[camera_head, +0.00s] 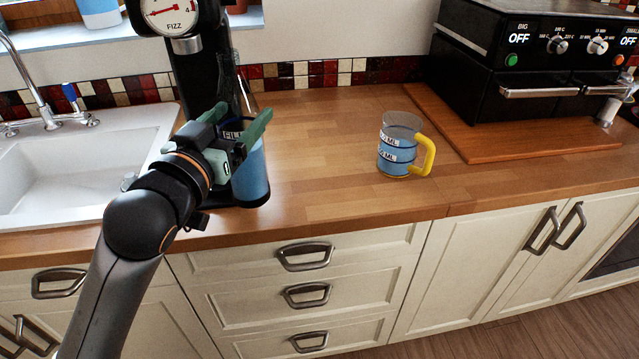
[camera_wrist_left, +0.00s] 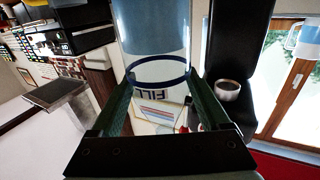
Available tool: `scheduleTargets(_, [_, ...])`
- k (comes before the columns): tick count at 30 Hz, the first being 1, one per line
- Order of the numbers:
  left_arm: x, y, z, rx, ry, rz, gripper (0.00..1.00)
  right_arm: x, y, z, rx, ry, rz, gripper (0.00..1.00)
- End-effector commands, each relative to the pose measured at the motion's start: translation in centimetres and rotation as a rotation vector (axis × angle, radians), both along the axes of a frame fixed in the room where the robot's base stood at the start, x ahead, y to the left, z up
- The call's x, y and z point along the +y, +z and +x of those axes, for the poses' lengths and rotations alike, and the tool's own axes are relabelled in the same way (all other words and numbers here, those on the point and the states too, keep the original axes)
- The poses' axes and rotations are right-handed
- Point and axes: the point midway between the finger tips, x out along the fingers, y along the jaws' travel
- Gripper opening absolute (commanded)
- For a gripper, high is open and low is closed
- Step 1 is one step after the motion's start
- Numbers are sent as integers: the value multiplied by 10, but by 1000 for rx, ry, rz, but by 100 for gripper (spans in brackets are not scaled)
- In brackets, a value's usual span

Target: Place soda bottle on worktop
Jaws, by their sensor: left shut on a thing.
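The soda bottle (camera_head: 252,175) is clear with blue liquid and a "FILL" mark. It stands nearly upright at the black soda machine (camera_head: 193,65) with the "FIZZ" gauge. My left gripper (camera_head: 243,139) is shut on the bottle around its upper-middle part. In the left wrist view the bottle (camera_wrist_left: 155,35) passes between the two fingers, with the blue ring and "FILL" mark near them. I cannot tell whether the bottle touches the machine or its base. The wooden worktop (camera_head: 315,125) extends to the right. My right gripper is not in view.
A measuring jug (camera_head: 394,155) with blue contents and a yellow handle stands mid-worktop. A black oven (camera_head: 475,70) sits on a wooden board (camera_head: 455,137) at right. A white sink (camera_head: 70,175) is at left. Worktop between bottle and jug is clear.

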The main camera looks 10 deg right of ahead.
Motion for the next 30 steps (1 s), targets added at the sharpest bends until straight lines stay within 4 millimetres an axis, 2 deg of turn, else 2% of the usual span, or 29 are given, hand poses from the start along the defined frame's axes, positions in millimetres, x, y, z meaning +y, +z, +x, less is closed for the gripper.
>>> scheduleTargets(1, [-23,11,0,-13,-40,-7,0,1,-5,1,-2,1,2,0])
scheduleTargets(4, [-61,27,-3,-14,-108,-7,0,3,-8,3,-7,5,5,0])
scheduleTargets(6, [-83,37,-7,-15,-147,-7,0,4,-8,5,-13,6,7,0])
scheduleTargets(10, [-110,48,-13,-12,-194,-6,0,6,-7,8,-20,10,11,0])
scheduleTargets(13, [-119,51,-15,-11,-210,-5,0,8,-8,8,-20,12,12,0])
scheduleTargets(16, [-124,48,-6,-10,-214,-4,0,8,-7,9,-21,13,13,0])
scheduleTargets(29, [-136,12,75,-10,-211,-3,0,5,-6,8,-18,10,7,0])
scheduleTargets(30, [-137,1,82,-7,-212,-3,0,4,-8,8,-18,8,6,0])
